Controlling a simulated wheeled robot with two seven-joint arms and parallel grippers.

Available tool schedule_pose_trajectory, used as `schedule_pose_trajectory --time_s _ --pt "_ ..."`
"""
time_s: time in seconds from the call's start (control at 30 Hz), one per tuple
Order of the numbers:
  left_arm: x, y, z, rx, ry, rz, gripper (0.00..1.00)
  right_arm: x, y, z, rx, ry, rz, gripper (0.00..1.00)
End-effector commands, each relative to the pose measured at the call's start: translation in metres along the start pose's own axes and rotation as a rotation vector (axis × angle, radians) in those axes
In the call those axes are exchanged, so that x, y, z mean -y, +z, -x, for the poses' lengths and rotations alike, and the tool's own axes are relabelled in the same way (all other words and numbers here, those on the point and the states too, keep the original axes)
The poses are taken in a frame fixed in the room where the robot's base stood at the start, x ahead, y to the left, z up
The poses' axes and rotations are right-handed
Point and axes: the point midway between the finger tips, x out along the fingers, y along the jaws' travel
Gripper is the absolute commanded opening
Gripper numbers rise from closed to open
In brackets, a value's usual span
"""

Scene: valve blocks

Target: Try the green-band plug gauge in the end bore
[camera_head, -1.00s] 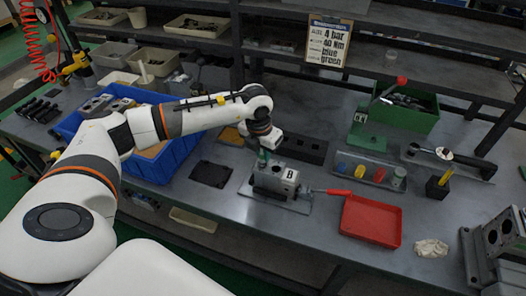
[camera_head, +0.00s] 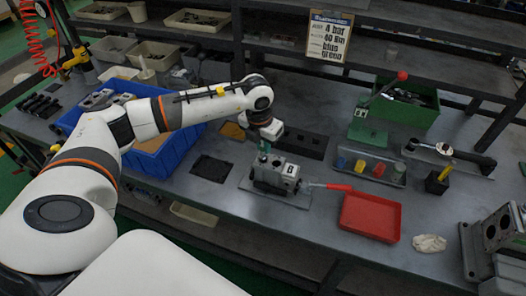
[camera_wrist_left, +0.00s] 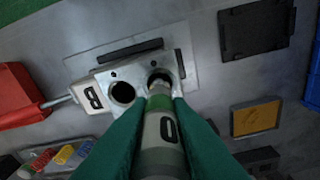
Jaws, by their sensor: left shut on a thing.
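The valve block (camera_head: 278,176), marked B, lies on a plate on the bench. In the left wrist view the block (camera_wrist_left: 133,78) shows two dark round bores in its face. My left gripper (camera_head: 264,153) is above the block's left part. Its dark green fingers are shut on the plug gauge (camera_wrist_left: 161,126), a pale cylinder with a green band and a dark mark. The gauge's far end is at the bore (camera_wrist_left: 160,78) farther from the B label and overlaps its rim. I cannot tell whether the tip is inside. My right gripper is not in view.
A blue bin (camera_head: 165,158) stands left, with a black pad (camera_head: 211,168) between. A spec sign (camera_head: 329,38) hangs at the back.

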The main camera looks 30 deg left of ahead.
Motion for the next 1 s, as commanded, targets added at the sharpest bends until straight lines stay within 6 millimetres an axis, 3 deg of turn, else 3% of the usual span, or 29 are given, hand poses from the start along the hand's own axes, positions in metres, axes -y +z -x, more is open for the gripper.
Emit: schedule_pose_trajectory --time_s 0.17,0.63,1.0 --pt "0.000 -0.001 0.007 -0.001 0.000 0.000 0.00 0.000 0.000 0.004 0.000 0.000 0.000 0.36" --pt "0.000 -0.009 0.059 0.000 0.001 0.000 0.00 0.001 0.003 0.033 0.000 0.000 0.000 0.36" --pt "-0.001 -0.009 0.060 0.000 0.002 -0.014 0.00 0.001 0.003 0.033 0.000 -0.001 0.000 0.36"
